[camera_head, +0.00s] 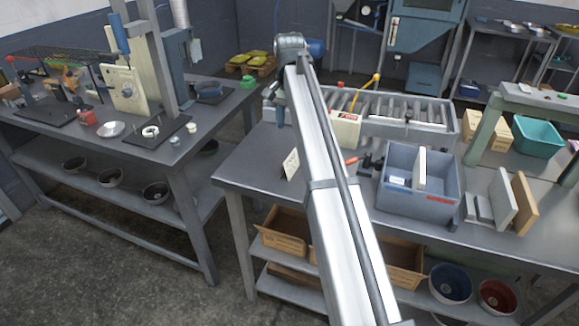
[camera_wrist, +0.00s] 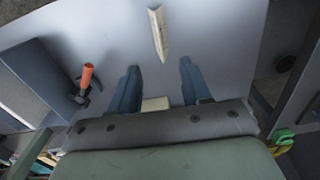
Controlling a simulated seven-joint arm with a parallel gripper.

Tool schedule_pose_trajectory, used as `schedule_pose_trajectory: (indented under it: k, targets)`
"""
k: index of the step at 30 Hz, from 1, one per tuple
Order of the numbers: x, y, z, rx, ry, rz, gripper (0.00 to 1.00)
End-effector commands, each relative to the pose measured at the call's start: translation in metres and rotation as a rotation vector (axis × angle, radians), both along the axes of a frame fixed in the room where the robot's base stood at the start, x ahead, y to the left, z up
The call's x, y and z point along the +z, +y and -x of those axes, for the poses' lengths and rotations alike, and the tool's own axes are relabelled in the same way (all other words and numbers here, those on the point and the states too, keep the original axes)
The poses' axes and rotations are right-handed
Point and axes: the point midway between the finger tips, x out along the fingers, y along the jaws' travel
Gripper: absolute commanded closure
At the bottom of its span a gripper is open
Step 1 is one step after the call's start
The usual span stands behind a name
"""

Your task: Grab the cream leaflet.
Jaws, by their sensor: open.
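The cream leaflet (camera_head: 291,165) stands folded and upright on the grey worktable, just left of my arm in the head view. In the wrist view the leaflet (camera_wrist: 158,33) is a narrow cream shape near the top centre, seen from above. My gripper (camera_wrist: 160,75) is open, with its two blue fingers apart. The leaflet lies beyond the fingertips, roughly in line with the gap between them, and is not touched. A small cream block (camera_wrist: 155,104) shows between the finger bases, partly hidden by the gripper body.
A grey bin (camera_head: 417,198) holding a white panel stands right of my arm. An orange-handled tool (camera_wrist: 87,76) lies beside the bin. A roller conveyor (camera_head: 405,108) and a cream box (camera_head: 345,130) are behind. The tabletop around the leaflet is clear.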

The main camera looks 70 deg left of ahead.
Motion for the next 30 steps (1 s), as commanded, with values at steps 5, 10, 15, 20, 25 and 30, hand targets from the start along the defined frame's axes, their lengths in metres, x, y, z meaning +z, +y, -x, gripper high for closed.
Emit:
schedule_pose_trajectory:
  k: [5,10,15,20,25,30]
  targets:
    - [-0.031,-0.002,0.001,0.000,0.001,0.001,0.52]
    - [-0.058,-0.002,0.001,0.000,0.001,0.001,0.52]
    - [-0.071,-0.001,0.001,0.000,0.001,0.000,0.52]
    - [-0.079,-0.002,0.001,0.000,0.002,0.001,0.52]
    - [-0.100,-0.004,0.003,0.000,0.002,0.001,0.52]
    - [-0.119,-0.003,0.002,0.000,0.001,0.000,0.52]
